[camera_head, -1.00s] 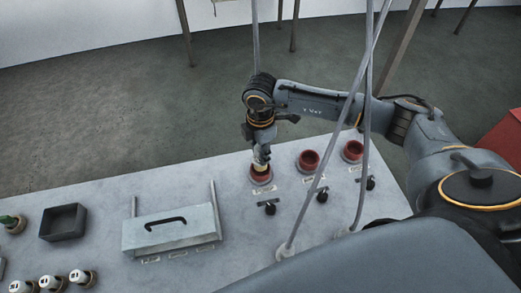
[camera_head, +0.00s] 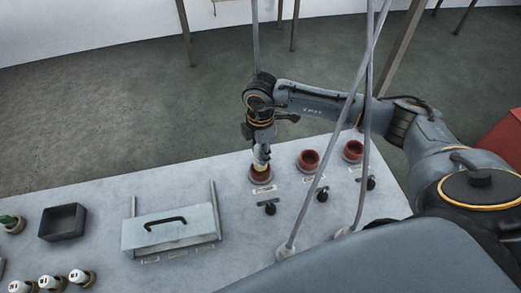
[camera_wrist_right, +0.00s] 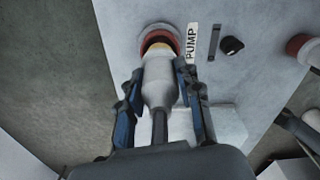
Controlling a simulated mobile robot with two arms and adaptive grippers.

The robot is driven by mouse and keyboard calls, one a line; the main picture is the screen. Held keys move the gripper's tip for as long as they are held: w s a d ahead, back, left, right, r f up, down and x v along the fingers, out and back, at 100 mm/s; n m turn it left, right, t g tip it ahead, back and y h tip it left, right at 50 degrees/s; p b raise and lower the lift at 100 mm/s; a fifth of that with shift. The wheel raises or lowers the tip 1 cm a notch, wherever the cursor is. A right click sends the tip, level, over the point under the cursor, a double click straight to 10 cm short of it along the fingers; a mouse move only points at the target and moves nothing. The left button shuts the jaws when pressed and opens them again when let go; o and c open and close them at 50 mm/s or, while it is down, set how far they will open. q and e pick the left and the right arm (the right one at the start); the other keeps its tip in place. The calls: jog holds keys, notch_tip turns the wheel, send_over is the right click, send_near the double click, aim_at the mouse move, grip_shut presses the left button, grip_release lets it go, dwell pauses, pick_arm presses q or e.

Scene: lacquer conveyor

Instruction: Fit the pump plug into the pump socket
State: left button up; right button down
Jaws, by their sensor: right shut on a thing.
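The pump socket (camera_wrist_right: 152,36) is a red ring beside a label reading PUMP in the right wrist view. It also shows in the head view (camera_head: 261,176) as the leftmost of the red sockets. My right gripper (camera_wrist_right: 160,82) is shut on the white pump plug (camera_wrist_right: 158,78), with a blue-edged finger on either side of it. The plug's yellowish tip (camera_wrist_right: 158,45) points at the socket and overlaps its opening. How deep it sits I cannot tell. In the head view my right gripper (camera_head: 261,150) is directly over the socket. My left gripper is not in view.
Two more red sockets (camera_head: 308,160) (camera_head: 352,150) stand to the right, with black knobs (camera_head: 322,194) in front. Grey cables (camera_head: 290,246) rise from the panel. A handled box (camera_head: 170,234), a dark tray (camera_head: 63,222) and several white plugs (camera_head: 79,276) are at left.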

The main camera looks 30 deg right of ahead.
jog(key=shift+f+b, duration=1.65)
jog(key=shift+f, duration=0.35)
jog(key=c, duration=0.8)
grip_release()
jog(key=shift+r, duration=0.15)
notch_tip(320, 180, up, 12)
jog(key=shift+f, duration=0.15)
jog(key=shift+f, duration=0.1)
